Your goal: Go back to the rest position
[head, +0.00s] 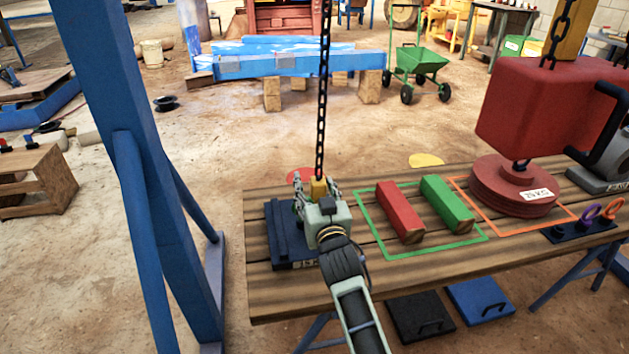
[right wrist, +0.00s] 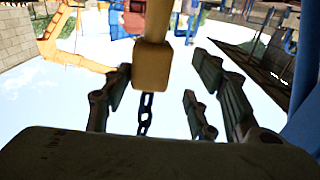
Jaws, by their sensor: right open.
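My right gripper (head: 318,192) is over the left end of the wooden bench, its fingers spread on both sides of a yellow block (head: 319,187) at the lower end of a hanging black chain (head: 322,95). In the right wrist view the yellow block (right wrist: 152,68) stands between the open fingers (right wrist: 155,95), with gaps at its sides. The chain (right wrist: 144,112) shows below it. A dark blue ribbed plate (head: 288,235) lies under and beside the gripper, partly hidden by it. My left gripper is not in view.
The wooden bench (head: 275,295) carries a red bar (head: 400,212) and green bar (head: 447,204) inside a green outline. A red round weight (head: 514,186) sits in an orange outline, beneath a large red block (head: 540,105). A blue post (head: 125,160) stands at left.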

